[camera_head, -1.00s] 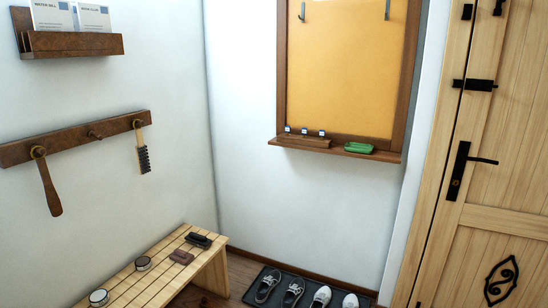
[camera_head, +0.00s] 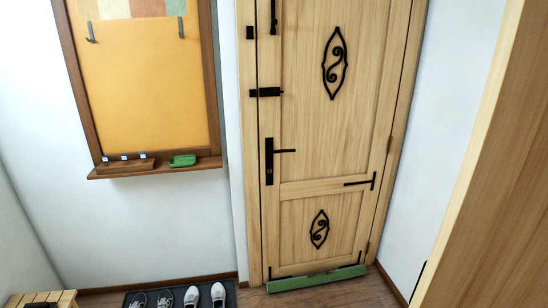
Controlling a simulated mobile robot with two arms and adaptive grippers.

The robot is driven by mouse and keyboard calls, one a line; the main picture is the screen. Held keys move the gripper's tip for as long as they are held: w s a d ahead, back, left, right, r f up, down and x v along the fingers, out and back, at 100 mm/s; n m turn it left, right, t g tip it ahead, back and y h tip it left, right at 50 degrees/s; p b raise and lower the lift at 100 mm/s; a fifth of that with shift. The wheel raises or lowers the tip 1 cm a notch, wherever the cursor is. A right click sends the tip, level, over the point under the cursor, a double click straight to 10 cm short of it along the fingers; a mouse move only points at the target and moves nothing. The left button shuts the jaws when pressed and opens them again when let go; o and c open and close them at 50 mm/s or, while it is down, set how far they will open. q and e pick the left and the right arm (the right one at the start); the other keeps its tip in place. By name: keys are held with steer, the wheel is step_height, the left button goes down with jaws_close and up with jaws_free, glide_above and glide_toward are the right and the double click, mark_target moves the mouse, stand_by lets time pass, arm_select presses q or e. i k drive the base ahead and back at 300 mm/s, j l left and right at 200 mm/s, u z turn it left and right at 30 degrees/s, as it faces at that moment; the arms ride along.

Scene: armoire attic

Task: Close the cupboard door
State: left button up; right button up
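A large light-wood panel (camera_head: 500,200) stands close on the right side of the head view, cut off by the picture's edge. It may be part of the cupboard, but I cannot tell whether it is its door or its side. A small dark piece (camera_head: 418,282) shows at its lower left edge. A light-wood door (camera_head: 330,140) with black ironwork, a handle (camera_head: 270,162) and a bolt (camera_head: 265,92) stands shut in the back wall. Neither of my grippers is in view.
A green draught stopper (camera_head: 316,279) lies along the foot of the door. A shoe tray (camera_head: 230,295) with several shoes sits on the floor left of it. A framed orange board (camera_head: 150,90) with a ledge (camera_head: 200,166) hangs above. A bench corner (camera_head: 40,299) shows bottom left.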

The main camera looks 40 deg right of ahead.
mark_target(490, 249)
steer(key=i+l+z, duration=0.2)
steer(key=z, duration=0.3)
steer(key=i+l+z, duration=0.1)
steer(key=i+z, duration=0.15)
steer(key=z, duration=0.2)
steer(key=i+z, duration=0.25)
steer(key=z, duration=0.25)
steer(key=i+z, duration=0.25)
steer(key=z, duration=0.25)
steer(key=i+j+z, duration=0.2)
steer(key=z, duration=0.3)
steer(key=i+j+z, duration=0.15)
steer(key=j+z, duration=0.15)
steer(key=z, duration=0.15)
steer(key=i+j+z, duration=0.15)
steer(key=j+z, duration=0.15)
steer(key=z, duration=0.2)
steer(key=j+z, duration=0.35)
steer(key=z, duration=0.15)
steer(key=i+j+z, duration=0.15)
steer(key=j+z, duration=0.15)
steer(key=z, duration=0.15)
steer(key=i+j+z, duration=0.1)
steer(key=j+z, duration=0.2)
steer(key=z, duration=0.2)
